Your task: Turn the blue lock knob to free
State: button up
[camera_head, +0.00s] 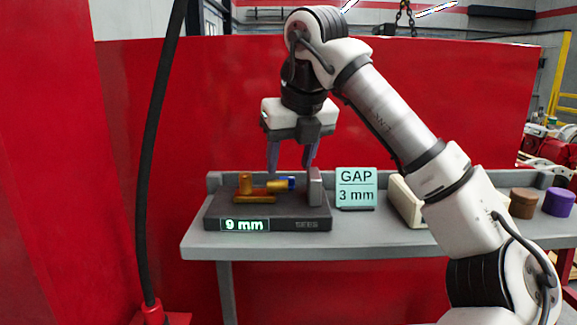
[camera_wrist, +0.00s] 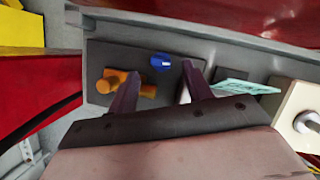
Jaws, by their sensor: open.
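My gripper (camera_head: 291,166) points down above the actuator, open and empty. Its fingers (camera_wrist: 161,72) straddle the knob in the wrist view without visible contact.
A teal "GAP 3 mm" sign (camera_head: 356,188) stands right of the actuator on the grey bench (camera_head: 285,244). Further right are a cream box (camera_head: 404,203), a brown pot (camera_head: 522,203) and a purple pot (camera_head: 558,202). A red panel (camera_head: 200,110) rises behind.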

jog(key=shift+x, duration=1.4)
jog(key=shift+c, duration=0.3)
jog(key=c, duration=0.9)
